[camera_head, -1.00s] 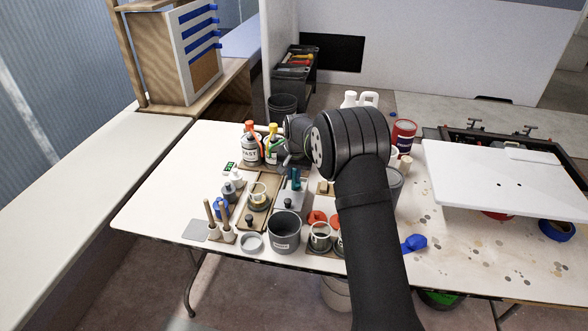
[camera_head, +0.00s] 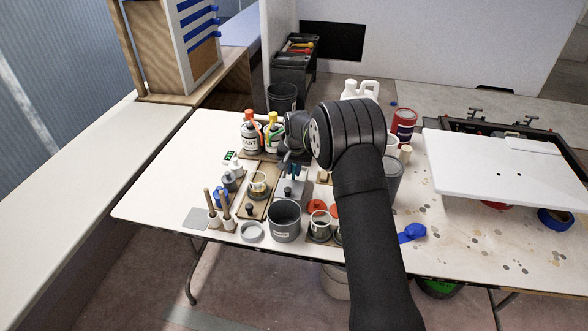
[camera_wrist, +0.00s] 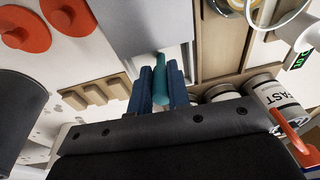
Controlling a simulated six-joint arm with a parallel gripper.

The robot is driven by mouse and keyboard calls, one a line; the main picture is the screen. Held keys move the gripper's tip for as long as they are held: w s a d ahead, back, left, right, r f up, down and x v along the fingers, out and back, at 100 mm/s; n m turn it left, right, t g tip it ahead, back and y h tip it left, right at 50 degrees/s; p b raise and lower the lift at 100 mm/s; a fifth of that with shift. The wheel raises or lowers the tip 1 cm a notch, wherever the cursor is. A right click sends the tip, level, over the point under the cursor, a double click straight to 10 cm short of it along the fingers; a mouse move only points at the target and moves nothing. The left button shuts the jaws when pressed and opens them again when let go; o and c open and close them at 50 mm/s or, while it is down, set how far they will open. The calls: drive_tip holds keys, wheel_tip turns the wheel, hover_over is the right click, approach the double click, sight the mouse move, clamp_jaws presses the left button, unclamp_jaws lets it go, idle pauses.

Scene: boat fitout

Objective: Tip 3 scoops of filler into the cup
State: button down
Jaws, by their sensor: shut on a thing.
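My gripper (camera_wrist: 160,87) has its blue fingers closed on a teal handle (camera_wrist: 160,72), seen in the wrist view. In the head view the gripper (camera_head: 293,169) is small and partly behind my arm, just above a grey box (camera_head: 288,187). The pale grey box (camera_wrist: 150,22) also shows ahead of the fingers in the wrist view. The handle's far end and any scoop bowl or filler are hidden. A clear cup (camera_head: 258,184) with a yellowish band stands left of the box on a board. Its rim (camera_wrist: 283,12) seems to show at the wrist view's upper right.
A large grey pot (camera_head: 284,226) stands in front of the box. Bottles marked FAST (camera_head: 250,138) stand behind. A green-lit display (camera_head: 230,155), brushes (camera_head: 210,201) and red lids (camera_head: 316,206) crowd around. The table's left end is clear.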

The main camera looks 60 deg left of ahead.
drive_tip(key=shift+r, duration=4.25)
drive_tip(key=shift+w+d, duration=0.1)
